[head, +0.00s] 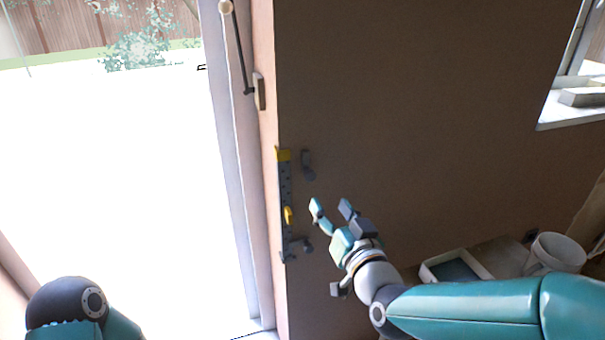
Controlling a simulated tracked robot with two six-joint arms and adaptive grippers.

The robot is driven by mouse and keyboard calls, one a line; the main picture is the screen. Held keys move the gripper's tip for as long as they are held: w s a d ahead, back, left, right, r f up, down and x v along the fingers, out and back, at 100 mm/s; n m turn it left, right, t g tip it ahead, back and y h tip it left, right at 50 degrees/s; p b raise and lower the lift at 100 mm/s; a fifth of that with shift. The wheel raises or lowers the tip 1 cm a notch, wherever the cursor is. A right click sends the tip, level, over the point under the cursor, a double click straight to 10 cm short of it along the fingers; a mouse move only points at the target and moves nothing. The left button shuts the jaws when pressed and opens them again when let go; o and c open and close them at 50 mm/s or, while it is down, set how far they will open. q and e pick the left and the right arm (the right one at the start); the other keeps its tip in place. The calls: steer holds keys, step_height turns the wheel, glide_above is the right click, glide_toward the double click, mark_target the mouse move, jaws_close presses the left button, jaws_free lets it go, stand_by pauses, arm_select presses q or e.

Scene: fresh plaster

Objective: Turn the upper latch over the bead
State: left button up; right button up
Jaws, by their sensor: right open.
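The bead (286,185) is a narrow grey strip with dark holes, upright along the plaster wall's edge, with a yellow piece (283,155) at its top and a yellow part (288,215) lower down. The upper latch (308,166) is a small dark grey piece on the wall just right of the bead; it hangs downward, apart from the strip. The lower latch (301,245) lies sideways and reaches to the bead's lower part. My right gripper (331,207) is open and empty, below and right of the upper latch. My left gripper is out of view.
A bright door opening fills the left, with a rod and bracket (258,91) on its frame. A white bucket (558,252) and a shallow tray (482,265) stand at the lower right. A window sill (570,115) is at the upper right.

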mark_target(311, 178)
steer(key=p+x, duration=0.3)
steer(key=x, duration=0.9)
steer(key=shift+a+f, duration=0.1)
